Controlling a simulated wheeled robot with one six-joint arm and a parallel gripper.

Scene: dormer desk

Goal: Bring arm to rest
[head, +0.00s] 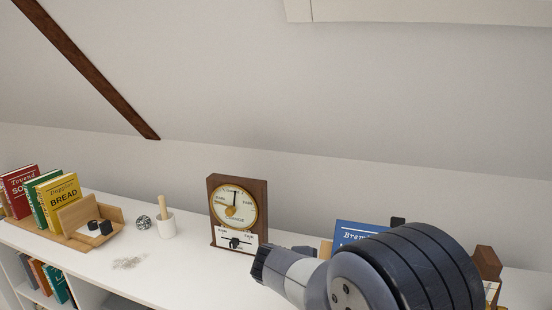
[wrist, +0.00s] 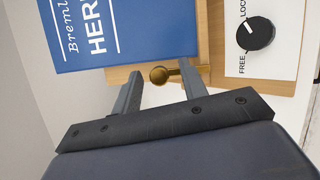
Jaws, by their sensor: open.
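My arm (head: 400,270) reaches over the white desk top at the right in the head view and hides part of what stands behind it. My gripper (wrist: 158,82) shows in the wrist view with its two grey fingers apart and nothing between them but a view past them. A round brass knob (wrist: 159,75) on a wooden front lies just beyond the fingertips, close to the left finger in the picture. I cannot tell whether they touch. A blue book (wrist: 120,30) stands beyond the wooden edge; it also shows in the head view (head: 355,233).
A wooden barometer (head: 238,181) stands left of my arm. A white panel with a black dial (wrist: 256,34) marked FREE and LOCK is right of the knob. A white cup (head: 166,224), a wooden book rack (head: 112,239) and several books stand farther left. A sloped wall rises behind.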

